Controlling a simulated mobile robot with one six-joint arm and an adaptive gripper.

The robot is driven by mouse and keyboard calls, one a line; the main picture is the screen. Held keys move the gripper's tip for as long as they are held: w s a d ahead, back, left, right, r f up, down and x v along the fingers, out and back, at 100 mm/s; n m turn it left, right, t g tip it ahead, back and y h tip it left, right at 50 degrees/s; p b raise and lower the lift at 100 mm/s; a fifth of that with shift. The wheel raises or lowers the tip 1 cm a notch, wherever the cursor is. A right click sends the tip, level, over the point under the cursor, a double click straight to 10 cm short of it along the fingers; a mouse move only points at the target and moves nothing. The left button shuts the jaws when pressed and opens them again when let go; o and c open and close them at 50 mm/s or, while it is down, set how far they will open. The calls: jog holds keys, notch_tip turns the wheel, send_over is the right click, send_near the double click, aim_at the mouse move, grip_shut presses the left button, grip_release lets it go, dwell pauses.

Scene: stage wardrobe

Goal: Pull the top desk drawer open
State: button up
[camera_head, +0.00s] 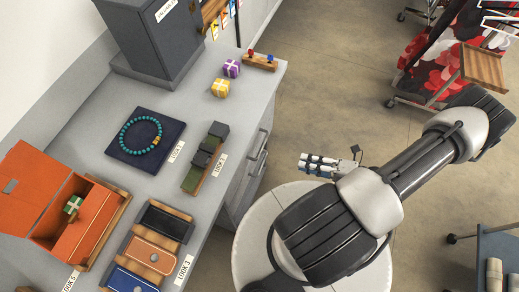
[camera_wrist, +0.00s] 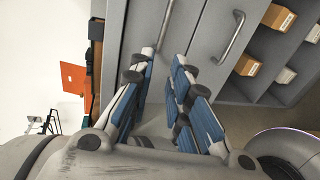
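The desk (camera_head: 225,120) has a light grey top, with grey drawer fronts on its right side in the head view. Bar handles (camera_head: 260,150) show there, seen steeply from above. In the wrist view the top drawer front (camera_wrist: 150,15) is the grey panel nearest the desk's edge, and its metal handle (camera_wrist: 166,24) stands just beyond my fingertips. A second handle (camera_wrist: 232,36) is on the neighbouring front to the right. The drawers look shut. My gripper (camera_head: 304,163) is right of the handles, apart from them. In the wrist view its blue-padded fingers (camera_wrist: 164,62) are spread and empty.
On the desk are an orange box (camera_head: 40,190), a bracelet on a dark pad (camera_head: 130,155), small gift boxes (camera_head: 221,88) and trays. Shelf compartments with small boxes (camera_wrist: 278,17) lie right of the drawers. A clothes rack (camera_head: 435,60) stands behind; open floor (camera_head: 330,90) lies between.

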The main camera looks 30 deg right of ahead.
jog(key=b, duration=0.3)
send_near(260, 151)
jog(key=shift+m, duration=0.3)
jog(key=x, duration=1)
jog(key=shift+a+f, duration=0.1)
jog(key=shift+f, duration=0.2)
jog(key=shift+c, duration=0.3)
grip_shut()
